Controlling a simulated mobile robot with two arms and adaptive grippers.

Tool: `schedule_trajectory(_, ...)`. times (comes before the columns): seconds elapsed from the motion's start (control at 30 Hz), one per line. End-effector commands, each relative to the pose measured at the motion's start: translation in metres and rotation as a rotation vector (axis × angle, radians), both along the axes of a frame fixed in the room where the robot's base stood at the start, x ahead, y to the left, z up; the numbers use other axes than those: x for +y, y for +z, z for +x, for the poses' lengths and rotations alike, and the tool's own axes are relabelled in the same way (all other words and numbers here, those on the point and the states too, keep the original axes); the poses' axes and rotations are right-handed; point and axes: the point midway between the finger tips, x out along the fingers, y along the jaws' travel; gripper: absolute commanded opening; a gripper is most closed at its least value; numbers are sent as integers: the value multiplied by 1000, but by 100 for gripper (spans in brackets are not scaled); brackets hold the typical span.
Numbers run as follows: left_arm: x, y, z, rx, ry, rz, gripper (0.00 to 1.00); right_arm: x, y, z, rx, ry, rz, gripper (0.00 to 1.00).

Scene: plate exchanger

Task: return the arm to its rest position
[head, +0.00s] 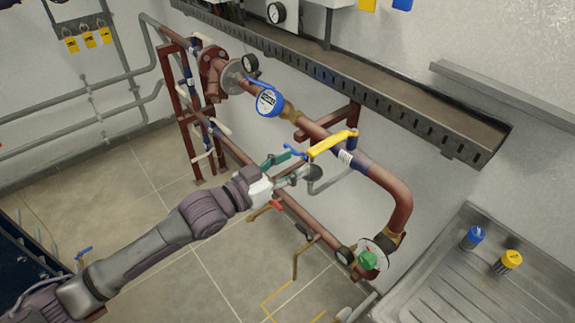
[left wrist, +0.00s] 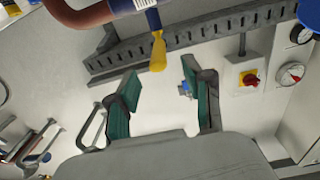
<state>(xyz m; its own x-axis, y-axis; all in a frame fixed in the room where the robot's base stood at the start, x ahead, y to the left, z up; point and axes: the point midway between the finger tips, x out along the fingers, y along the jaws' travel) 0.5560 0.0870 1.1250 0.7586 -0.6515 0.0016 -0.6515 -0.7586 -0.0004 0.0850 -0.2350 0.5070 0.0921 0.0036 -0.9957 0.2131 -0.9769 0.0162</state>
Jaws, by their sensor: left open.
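My left arm comes in from the lower left in the head view. Its gripper (head: 300,165) is close to the piping, in front of the yellow-handled valve (head: 332,143). In the left wrist view the green-padded fingers (left wrist: 160,76) stand wide apart with nothing held between them. The yellow handle (left wrist: 158,52) shows beyond the gap between the fingers, apart from them. A small blue piece (left wrist: 185,88) shows beside the right-hand finger; I cannot tell whether they touch. My right gripper is not in view.
A perforated cable tray (head: 400,97) runs above. A metal sink (head: 440,282) stands at right. Open tiled floor (head: 140,190) lies left of the pipes.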

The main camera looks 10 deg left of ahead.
Motion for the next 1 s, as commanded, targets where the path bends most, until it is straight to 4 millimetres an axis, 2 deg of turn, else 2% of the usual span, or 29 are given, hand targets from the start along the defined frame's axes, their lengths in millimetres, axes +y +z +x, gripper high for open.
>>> schedule_trajectory(0.2,6,0,-8,1,-1,1,51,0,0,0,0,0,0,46)
schedule_trajectory(0.67,8,-5,-6,6,7,2,51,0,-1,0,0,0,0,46)
schedule_trajectory(0.77,18,-29,4,35,48,19,51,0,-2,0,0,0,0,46)
schedule_trajectory(0.87,38,-81,19,96,126,55,51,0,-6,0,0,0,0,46)
schedule_trajectory(0.97,66,-151,26,187,220,110,51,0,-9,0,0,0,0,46)
schedule_trajectory(1.0,77,-181,25,227,256,134,51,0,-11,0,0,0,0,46)
